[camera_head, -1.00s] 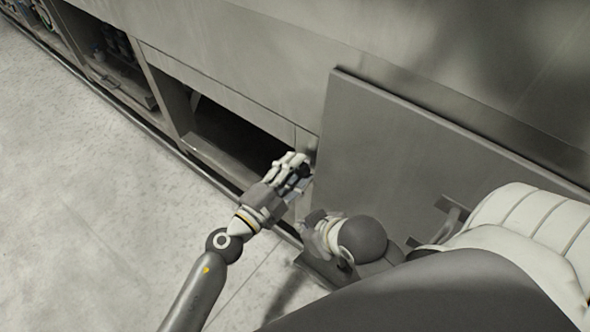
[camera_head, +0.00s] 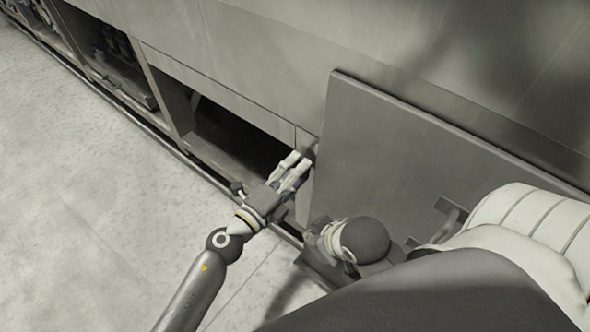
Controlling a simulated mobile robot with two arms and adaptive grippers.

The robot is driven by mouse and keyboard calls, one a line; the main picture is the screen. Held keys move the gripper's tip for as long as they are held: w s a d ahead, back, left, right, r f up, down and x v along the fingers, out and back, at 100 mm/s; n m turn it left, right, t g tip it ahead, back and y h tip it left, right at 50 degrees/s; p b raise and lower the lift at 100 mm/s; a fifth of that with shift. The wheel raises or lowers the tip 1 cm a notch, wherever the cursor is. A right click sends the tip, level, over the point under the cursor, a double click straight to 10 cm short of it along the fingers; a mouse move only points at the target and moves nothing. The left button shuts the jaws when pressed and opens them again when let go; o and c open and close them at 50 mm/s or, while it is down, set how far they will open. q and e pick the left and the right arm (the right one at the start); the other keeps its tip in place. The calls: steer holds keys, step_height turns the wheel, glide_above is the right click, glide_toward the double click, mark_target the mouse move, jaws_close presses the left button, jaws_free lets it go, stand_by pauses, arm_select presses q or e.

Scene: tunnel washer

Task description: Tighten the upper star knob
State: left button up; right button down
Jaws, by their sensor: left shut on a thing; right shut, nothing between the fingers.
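My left gripper (camera_head: 299,162) reaches up to the narrow post beside the open bay. Its two pale fingers are shut on a small dark thing (camera_head: 309,152) at their tips, at the post. This looks like the upper star knob, but the fingers cover much of it and its lobes cannot be made out. My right gripper (camera_head: 314,242) is lower, near the foot of the large panel. It is shut and empty, and largely hidden behind my own round wrist. No second knob can be made out.
A large grey panel (camera_head: 400,150) stands right of the post, with a small bracket handle (camera_head: 447,213) low on it. A dark open bay (camera_head: 230,138) lies to the left. Further bays with equipment (camera_head: 115,55) run to the upper left. The floor (camera_head: 90,200) at left is clear.

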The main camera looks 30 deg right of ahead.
arm_select(q)
steer(key=shift+f+m, duration=0.1)
steer(key=shift+m, duration=0.2)
steer(key=o, duration=0.7)
steer(key=shift+o, duration=0.2)
steer(key=v, duration=1.2)
